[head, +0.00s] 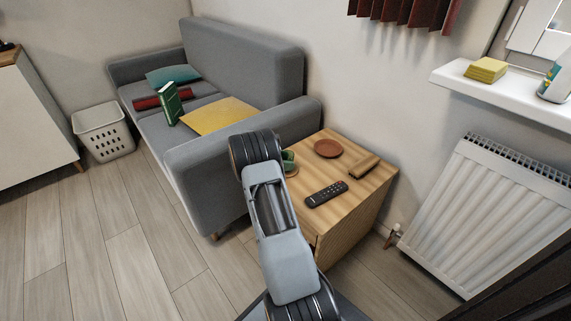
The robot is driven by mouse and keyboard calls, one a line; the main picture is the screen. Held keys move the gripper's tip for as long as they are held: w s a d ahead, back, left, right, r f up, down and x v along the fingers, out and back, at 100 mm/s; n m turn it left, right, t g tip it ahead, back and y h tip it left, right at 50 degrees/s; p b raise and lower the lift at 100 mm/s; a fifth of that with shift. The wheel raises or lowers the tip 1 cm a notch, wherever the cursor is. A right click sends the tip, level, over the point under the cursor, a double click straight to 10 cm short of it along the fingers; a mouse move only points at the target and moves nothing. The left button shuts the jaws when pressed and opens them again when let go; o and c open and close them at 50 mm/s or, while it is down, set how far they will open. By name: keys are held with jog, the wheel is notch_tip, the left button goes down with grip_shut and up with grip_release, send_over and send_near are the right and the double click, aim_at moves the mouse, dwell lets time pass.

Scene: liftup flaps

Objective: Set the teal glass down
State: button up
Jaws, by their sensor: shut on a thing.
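My arm reaches up from the bottom of the head view, and its far joint hides my gripper, so I cannot see the jaws or anything in them. I see no clear teal glass. A small green vessel (288,159) shows partly beside the arm's far joint, at the left edge of the wooden side table (365,185). A brownish round edge shows just below it. I cannot tell whether this vessel is the glass.
A grey sofa (245,60) stands left, a white radiator (490,215) right, below a white shelf (500,93).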

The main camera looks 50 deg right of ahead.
jog(key=o, duration=1)
jog(key=shift+c, duration=0.2)
